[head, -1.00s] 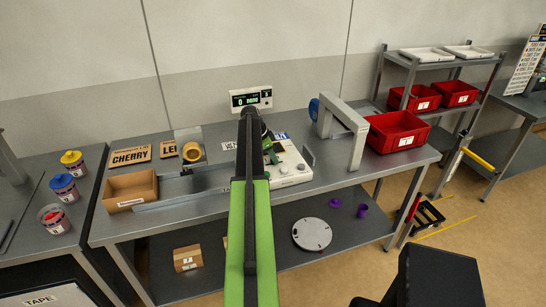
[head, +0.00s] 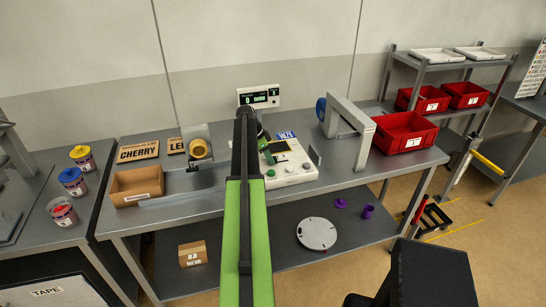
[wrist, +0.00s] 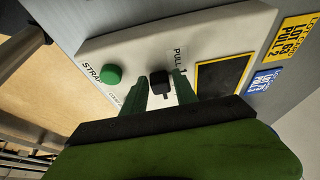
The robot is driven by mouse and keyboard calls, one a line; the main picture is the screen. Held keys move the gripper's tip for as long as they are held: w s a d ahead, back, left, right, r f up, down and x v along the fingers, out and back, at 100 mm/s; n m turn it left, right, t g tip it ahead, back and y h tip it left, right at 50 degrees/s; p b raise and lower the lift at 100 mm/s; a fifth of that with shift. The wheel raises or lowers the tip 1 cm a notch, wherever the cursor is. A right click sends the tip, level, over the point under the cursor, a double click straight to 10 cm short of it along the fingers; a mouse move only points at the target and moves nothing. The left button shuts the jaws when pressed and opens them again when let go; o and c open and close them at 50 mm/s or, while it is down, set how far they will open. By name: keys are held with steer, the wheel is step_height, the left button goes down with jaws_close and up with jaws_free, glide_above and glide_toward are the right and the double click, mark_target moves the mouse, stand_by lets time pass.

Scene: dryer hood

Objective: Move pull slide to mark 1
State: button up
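The strapping machine's pale panel (wrist: 115,52) fills the wrist view's upper middle. The pull slide is a small black knob (wrist: 160,83) beside the PULL lettering; the mark numbers along it are hard to read. My gripper (wrist: 158,92) has its two green fingers apart, one on each side of the knob. I cannot tell whether they touch it.
A green button (wrist: 112,74) lies left of the knob, a dark yellow-framed panel (wrist: 222,78) right of it. On the bench are a cardboard box (head: 137,187), a tape roll (head: 200,149), a grey arch (head: 350,130) and a red bin (head: 402,133). A display (head: 259,96) is behind.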

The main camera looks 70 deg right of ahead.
steer(key=shift+o, duration=1.2)
steer(key=shift+s, duration=0.1)
steer(key=shift+s+d, duration=0.2)
steer(key=shift+s, duration=0.05)
steer(key=shift+r+p, duration=0.4)
steer(key=p+v, duration=1.5)
steer(key=v, duration=0.1)
steer(key=shift+w+a+r, duration=0.2)
steer(key=shift+r, duration=0.1)
